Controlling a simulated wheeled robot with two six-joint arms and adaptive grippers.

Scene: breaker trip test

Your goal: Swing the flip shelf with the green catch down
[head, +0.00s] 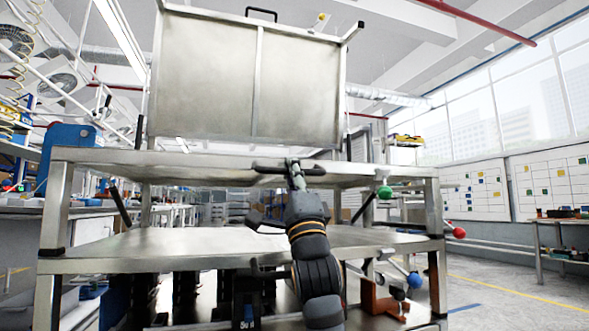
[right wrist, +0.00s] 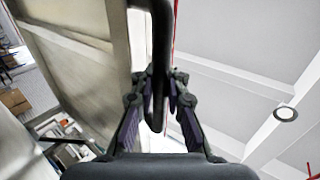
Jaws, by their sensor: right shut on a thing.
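A metal shelf (head: 220,158) lies about level across the frame at mid height in the head view. My right gripper (head: 292,165) is at its front edge, shut on a black bar handle (head: 268,168). In the right wrist view the handle (right wrist: 160,30) runs between the closed fingers (right wrist: 158,90), beside a pale metal panel (right wrist: 80,65). A green ball knob (head: 384,192), likely the green catch, sits under the shelf's right end. How the knob joins the shelf is not clear. My left gripper is out of view.
A second metal panel (head: 205,75) stands upright above, with a black handle (head: 262,13) on top and a small yellow knob (head: 322,18). A lower metal shelf (head: 180,245) is below. A red knob (head: 459,232) sticks out at the right post.

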